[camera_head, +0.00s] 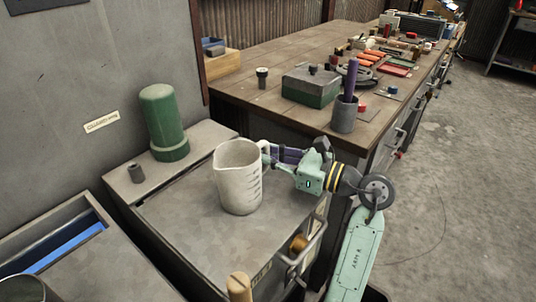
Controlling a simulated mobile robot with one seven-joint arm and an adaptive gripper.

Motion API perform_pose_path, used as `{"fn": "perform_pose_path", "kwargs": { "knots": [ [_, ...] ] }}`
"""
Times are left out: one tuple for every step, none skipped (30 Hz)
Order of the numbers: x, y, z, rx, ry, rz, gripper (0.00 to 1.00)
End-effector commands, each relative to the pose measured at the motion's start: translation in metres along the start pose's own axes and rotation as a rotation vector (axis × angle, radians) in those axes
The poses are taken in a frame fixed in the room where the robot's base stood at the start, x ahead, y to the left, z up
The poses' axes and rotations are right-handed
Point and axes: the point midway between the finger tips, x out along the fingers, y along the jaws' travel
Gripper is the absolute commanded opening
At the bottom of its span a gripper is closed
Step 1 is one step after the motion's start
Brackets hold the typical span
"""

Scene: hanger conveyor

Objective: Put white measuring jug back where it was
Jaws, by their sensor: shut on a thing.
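The white measuring jug (238,180) stands or hovers upright over the grey metal cabinet top (180,215). I cannot tell whether its base touches the surface. Its spout points left and its handle points right. My gripper (268,154) reaches in from the right and is shut on the jug at its handle. The fingertips are partly hidden by the handle.
A wooden workbench (245,80) behind carries a green box (310,88), a grey pot (344,115) and tools. A wooden-topped object (239,287) is in front.

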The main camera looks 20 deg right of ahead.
Motion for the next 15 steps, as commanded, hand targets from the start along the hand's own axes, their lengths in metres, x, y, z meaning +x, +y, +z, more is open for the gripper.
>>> {"fn": "perform_pose_path", "kwargs": {
  "knots": [
    [0.0000, 0.0001, -0.0027, -0.001, -0.001, 0.000, 0.00],
    [-0.0001, 0.0001, -0.0032, -0.001, -0.001, 0.000, 0.00],
    [0.0000, 0.0001, -0.0018, -0.001, 0.000, 0.000, 0.13],
    [-0.0001, 0.0001, -0.0015, 0.000, 0.000, 0.000, 0.15],
    [-0.0001, 0.0001, -0.0015, 0.000, 0.000, 0.000, 0.17],
    [-0.0001, 0.0001, -0.0015, 0.000, 0.000, 0.000, 0.20],
    [-0.0001, 0.0001, -0.0015, 0.000, 0.000, 0.000, 0.21],
    [-0.0001, 0.0001, -0.0015, 0.000, 0.000, 0.000, 0.23],
    [-0.0001, 0.0001, -0.0015, 0.000, 0.000, 0.000, 0.26],
    [-0.0001, 0.0001, -0.0015, 0.000, 0.000, 0.000, 0.28],
    [-0.0001, 0.0001, -0.0015, 0.000, 0.000, 0.000, 0.30],
    [-0.0001, 0.0001, -0.0015, 0.000, 0.000, 0.000, 0.31],
    [-0.0001, 0.0001, -0.0015, 0.000, 0.000, 0.000, 0.31],
    [-0.0001, 0.0001, -0.0015, 0.000, 0.000, 0.000, 0.31],
    [-0.0001, 0.0001, -0.0015, 0.000, 0.000, 0.000, 0.31]
  ]
}}
